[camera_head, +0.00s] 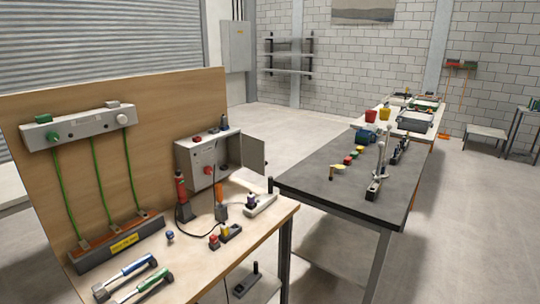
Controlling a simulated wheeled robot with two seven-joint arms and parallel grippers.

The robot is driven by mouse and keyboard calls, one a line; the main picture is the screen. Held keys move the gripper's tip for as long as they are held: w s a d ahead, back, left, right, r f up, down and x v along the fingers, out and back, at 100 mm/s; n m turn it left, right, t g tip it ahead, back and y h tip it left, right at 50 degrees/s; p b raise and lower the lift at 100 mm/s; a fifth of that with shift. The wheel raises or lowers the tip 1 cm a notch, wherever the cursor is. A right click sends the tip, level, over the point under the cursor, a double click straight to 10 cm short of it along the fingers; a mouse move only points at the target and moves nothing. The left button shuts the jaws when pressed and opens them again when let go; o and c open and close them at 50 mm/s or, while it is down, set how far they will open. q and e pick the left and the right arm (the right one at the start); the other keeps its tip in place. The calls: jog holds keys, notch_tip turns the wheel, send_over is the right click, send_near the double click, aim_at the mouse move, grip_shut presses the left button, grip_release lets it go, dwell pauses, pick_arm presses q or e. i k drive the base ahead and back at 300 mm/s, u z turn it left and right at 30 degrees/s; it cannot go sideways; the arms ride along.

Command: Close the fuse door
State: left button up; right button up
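A small grey box (197,163), which looks like the fuse box, stands at the right end of the wooden back panel. Its front has a red knob (208,170) and small markings. A dark grey door (252,152) stands open at the box's right side, swung outward to the right. Neither of my grippers shows in the head view, and nothing touches the door.
The wooden bench (205,262) holds a red-handled tool (180,190), a grey block with a dark post (261,203), cables and hand tools near the box. A dark table (330,200) stands to the right. Open floor (300,125) lies behind.

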aim_at(253, 147)
jog(key=z, duration=2.1)
jog(key=i, duration=3.55)
jog(key=u, duration=4.45)
jog(key=i, duration=1.6)
jog(key=z, duration=0.35)
